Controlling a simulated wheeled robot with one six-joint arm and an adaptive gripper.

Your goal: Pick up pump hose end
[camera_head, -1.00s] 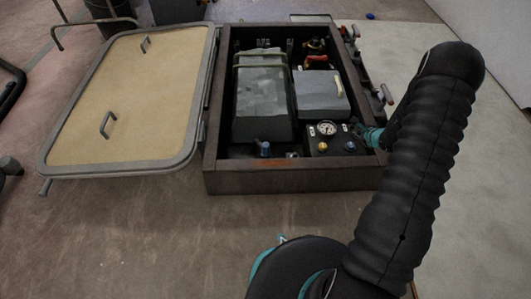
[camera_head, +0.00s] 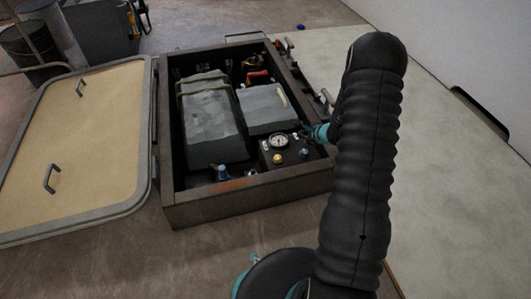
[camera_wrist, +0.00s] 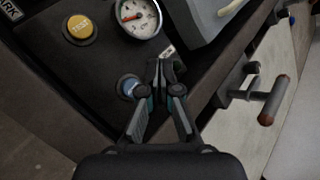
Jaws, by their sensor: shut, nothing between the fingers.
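An open brown box (camera_head: 250,193) on the floor holds the fitted equipment. I cannot make out a pump hose end for certain. A blue fitting (camera_head: 222,172) stands inside the box near its front wall. My gripper (camera_wrist: 165,68) is shut and empty in the wrist view, with its tips over the dark control panel (camera_wrist: 85,75). A blue knob (camera_wrist: 128,86) is just left of the fingers, partly behind them. In the head view my arm hides most of the gripper at the box's right wall.
The panel carries a white gauge (camera_wrist: 138,16) and a yellow button (camera_wrist: 80,29). A long grey case (camera_head: 208,120) and a grey box (camera_head: 266,110) fill much of the inside. A latch handle (camera_wrist: 273,100) projects outside the right wall. The open lid (camera_head: 75,130) lies left.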

